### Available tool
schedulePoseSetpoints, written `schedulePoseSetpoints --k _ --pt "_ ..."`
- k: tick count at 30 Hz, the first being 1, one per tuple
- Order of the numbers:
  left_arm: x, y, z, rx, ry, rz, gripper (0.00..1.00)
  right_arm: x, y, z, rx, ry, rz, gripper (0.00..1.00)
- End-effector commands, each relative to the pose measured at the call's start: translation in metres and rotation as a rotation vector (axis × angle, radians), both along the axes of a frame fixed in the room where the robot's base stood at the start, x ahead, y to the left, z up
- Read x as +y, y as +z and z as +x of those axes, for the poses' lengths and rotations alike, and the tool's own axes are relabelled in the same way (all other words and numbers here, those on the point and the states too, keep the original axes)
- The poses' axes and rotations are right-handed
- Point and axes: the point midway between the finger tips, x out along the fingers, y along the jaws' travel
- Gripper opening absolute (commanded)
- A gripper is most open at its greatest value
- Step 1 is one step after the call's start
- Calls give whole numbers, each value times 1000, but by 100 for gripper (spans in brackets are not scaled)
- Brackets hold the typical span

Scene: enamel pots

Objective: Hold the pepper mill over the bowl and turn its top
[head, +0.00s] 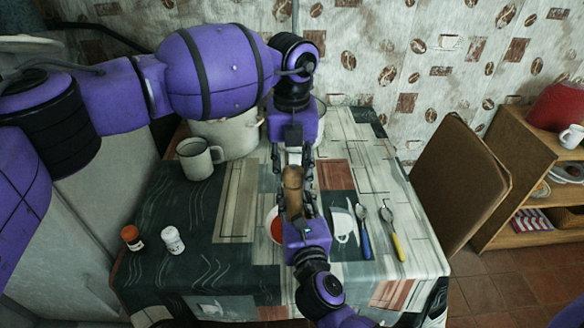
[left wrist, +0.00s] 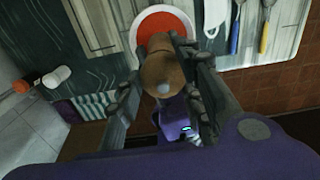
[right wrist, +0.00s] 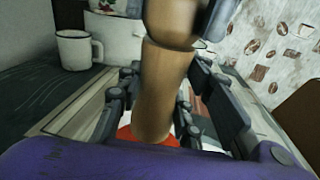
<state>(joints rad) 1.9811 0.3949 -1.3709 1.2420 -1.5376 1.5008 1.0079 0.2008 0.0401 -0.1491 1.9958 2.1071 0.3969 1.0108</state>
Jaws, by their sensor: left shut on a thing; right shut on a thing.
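The brown wooden pepper mill (head: 292,188) is upright above the bowl (head: 270,228), which has a white rim and red inside. My left gripper (head: 292,164) comes from the far side and is shut on the mill's top; in the left wrist view I look down on that rounded top (left wrist: 163,72). My right gripper (head: 294,208) comes from the near side and is shut on the mill's body (right wrist: 158,95), below the left one. The bowl shows partly behind the mill in the left wrist view (left wrist: 140,24). Mill and grippers hide much of the bowl in the head view.
A white mug (head: 197,160) and a large pale pot (head: 232,135) stand at the back left. Two shakers, one orange (head: 131,238) and one white (head: 173,240), stand front left. A blue-handled utensil (head: 365,240) and a yellow-handled one (head: 397,240) lie right of the bowl.

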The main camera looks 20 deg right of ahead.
Motion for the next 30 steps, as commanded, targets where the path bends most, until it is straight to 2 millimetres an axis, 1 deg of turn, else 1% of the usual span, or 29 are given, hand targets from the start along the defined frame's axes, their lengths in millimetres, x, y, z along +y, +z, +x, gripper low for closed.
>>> schedulePoseSetpoints --k 1,30 --pt "3 -1 2 -1 -29 6 8 -3 0 0 0 -6 0 2" --pt "2 -1 8 -3 -932 12 8 -4 0 -1 0 -8 -1 2"
